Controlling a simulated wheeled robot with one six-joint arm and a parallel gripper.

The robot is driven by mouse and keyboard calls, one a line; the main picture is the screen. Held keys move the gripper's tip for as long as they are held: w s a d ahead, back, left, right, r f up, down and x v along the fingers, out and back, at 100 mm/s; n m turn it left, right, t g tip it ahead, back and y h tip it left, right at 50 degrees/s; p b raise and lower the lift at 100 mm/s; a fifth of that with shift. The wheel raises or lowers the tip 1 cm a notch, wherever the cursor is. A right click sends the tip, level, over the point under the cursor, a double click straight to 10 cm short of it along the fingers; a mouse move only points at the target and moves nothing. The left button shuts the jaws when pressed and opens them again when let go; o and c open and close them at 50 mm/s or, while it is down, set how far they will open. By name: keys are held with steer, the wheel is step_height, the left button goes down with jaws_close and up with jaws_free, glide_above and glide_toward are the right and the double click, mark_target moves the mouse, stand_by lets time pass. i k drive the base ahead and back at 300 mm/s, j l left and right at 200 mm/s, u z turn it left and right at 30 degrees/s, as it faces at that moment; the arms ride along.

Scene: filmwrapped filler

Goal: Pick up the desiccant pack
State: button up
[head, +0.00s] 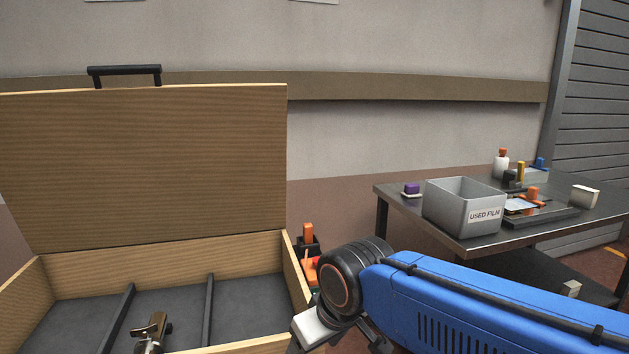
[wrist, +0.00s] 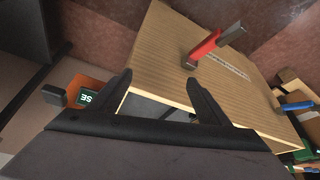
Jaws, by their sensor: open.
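I cannot make out a desiccant pack for certain in either view. My gripper (wrist: 160,76) is open in the wrist view, its two dark fingers spread apart with nothing between them but a wooden surface beyond. In the head view my blue arm reaches in from the right, and its far end dips out of sight by the right side of the open wooden crate (head: 265,250). The crate's dark inside is split by two dividers and holds a brass-coloured fitting (head: 152,328); its front part is cut off by the picture edge.
A dark metal table (head: 400,203) at the right holds a grey USED FILM bin (head: 450,212), a purple-topped item (head: 411,190) and a small white box (head: 585,195). A red-handled tool (wrist: 205,48) and an orange box (wrist: 88,90) show in the wrist view.

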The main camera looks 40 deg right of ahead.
mark_target(584, 197)
steer(key=z, duration=2.5)
steer(key=i+l+u, duration=0.2)
steer(key=u, duration=0.25)
steer(key=i+l+u, duration=0.2)
steer(key=u, duration=0.25)
